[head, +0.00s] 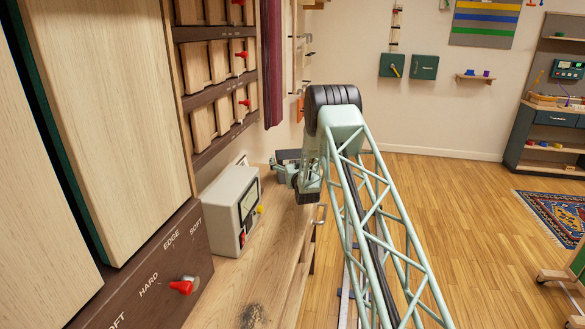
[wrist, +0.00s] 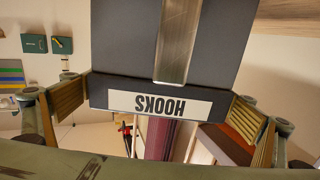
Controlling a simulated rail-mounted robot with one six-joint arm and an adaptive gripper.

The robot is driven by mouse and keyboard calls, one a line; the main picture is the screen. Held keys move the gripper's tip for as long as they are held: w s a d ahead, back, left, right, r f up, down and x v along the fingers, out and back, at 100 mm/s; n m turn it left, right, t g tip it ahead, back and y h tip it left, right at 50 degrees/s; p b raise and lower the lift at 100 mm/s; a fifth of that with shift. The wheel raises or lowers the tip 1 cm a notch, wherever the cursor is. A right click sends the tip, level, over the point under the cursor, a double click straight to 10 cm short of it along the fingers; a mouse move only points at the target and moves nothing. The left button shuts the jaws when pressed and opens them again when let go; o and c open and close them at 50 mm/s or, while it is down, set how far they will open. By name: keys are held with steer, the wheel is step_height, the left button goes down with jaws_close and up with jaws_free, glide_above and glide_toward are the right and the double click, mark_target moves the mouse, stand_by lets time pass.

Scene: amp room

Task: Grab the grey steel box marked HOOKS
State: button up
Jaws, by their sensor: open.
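The grey steel box (wrist: 115,60) fills the middle of the wrist view. Its pale HOOKS label (wrist: 160,104) appears upside down, and a shiny metal strip (wrist: 172,50) runs across its dark top. My gripper (wrist: 158,104) is open, with one ribbed finger pad at each side of the box's label end. The pads look very close to the box; I cannot tell whether they touch it. In the head view, the dark box (head: 288,156) is at the far end of the wooden bench, and my gripper (head: 284,172) is beside it, partly hidden by my arm.
A pale meter box (head: 228,208) stands nearer on the wooden bench (head: 262,262). A tall cabinet with red knobs (head: 182,287) rises along the left. A dark red cloth (head: 272,65) hangs behind it. Open wooden floor (head: 440,200) lies to the right.

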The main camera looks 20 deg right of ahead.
steer(key=shift+c, duration=0.2)
steer(key=c, duration=1.3)
steer(key=shift+r, duration=0.15)
steer(key=shift+r+p, duration=0.65)
steer(key=shift+r, duration=1)
steer(key=r+p+v, duration=0.1)
steer(key=p+v, duration=0.1)
steer(key=v, duration=1.4)
steer(key=shift+r+p, duration=0.25)
steer(key=shift+p, duration=0.05)
